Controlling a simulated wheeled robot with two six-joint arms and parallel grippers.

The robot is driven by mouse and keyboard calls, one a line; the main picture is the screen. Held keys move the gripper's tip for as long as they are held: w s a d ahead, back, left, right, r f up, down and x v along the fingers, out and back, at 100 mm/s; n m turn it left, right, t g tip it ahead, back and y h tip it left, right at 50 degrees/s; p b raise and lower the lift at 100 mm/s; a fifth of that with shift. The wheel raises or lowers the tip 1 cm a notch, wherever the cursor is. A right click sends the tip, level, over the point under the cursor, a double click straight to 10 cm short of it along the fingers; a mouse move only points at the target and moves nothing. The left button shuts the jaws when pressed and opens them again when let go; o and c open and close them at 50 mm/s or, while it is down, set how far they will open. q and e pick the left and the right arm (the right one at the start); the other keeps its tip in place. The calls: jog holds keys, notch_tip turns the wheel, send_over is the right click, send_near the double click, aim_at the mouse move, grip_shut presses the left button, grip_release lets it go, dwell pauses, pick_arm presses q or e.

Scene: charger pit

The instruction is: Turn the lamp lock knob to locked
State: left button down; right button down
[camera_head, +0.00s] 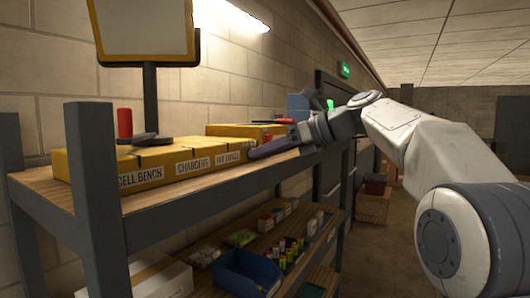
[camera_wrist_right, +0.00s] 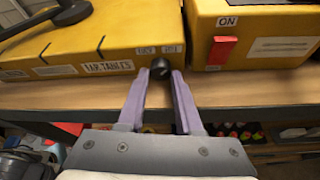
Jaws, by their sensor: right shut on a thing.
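A small dark round knob (camera_wrist_right: 160,68) is on the front of a long yellow box (camera_wrist_right: 90,45) in the right wrist view. Two small white labels (camera_wrist_right: 158,49) sit just above it, too small to read surely. My right gripper (camera_wrist_right: 160,76) is shut on the knob, with one purple-grey finger on each side. In the head view my right gripper (camera_head: 256,153) reaches in from the right to the front of the yellow boxes (camera_head: 175,161) and hides the knob. My left gripper is not in view.
A second yellow box (camera_wrist_right: 255,35) with a red switch (camera_wrist_right: 221,50) under an ON label stands right of the knob. The boxes stand on a wooden shelf (camera_head: 150,196). A lower shelf holds a blue bin (camera_head: 245,270) and small goods. A framed board stands behind.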

jog(key=shift+s+a+n+t+h+b, duration=0.15)
jog(key=shift+n+t+h+b, duration=0.55)
jog(key=shift+n, duration=0.5)
jog(key=c, duration=0.6)
grip_release()
jog(key=b+v, duration=0.1)
jog(key=v, duration=0.9)
jog(key=shift+s+d+b, duration=0.25)
jog(key=shift+b, duration=0.15)
jog(key=shift+f, duration=0.1)
